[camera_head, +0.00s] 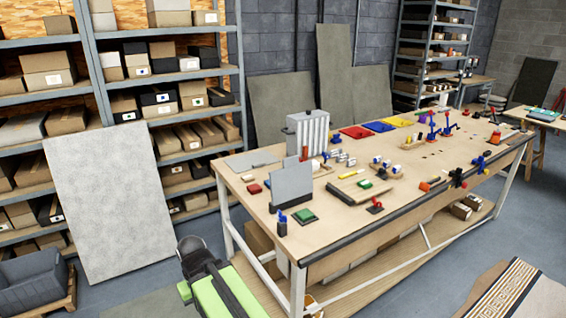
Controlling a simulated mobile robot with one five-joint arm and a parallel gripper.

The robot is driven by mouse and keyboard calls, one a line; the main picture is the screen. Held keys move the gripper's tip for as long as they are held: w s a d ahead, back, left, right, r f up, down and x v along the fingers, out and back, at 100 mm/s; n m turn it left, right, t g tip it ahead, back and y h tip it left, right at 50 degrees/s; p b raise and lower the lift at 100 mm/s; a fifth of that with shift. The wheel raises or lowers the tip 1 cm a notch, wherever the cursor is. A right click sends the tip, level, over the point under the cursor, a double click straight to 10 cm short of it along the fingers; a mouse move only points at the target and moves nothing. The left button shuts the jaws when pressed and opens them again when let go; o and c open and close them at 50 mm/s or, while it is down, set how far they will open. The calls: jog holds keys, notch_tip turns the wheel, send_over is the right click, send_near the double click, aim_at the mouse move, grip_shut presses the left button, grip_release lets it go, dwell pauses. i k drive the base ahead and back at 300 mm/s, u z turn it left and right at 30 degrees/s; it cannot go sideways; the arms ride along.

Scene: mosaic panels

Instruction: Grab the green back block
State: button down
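A small green block (365,184) lies on a wooden board near the middle of the workbench (330,227).
A grey upright panel (291,187), a blue piece (282,224) and a red-topped piece (375,205) stand near the green pieces. A grey metal box (307,135) stands behind. Shelves (170,110) and a leaning pale board (105,200) are at left. Floor is open before the bench.

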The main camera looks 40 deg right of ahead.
aim_at(364, 184)
jog(key=z, duration=1.65)
jog(key=k, duration=0.85)
jog(key=u, duration=0.05)
jog(key=i, duration=0.85)
jog(key=z, duration=0.1)
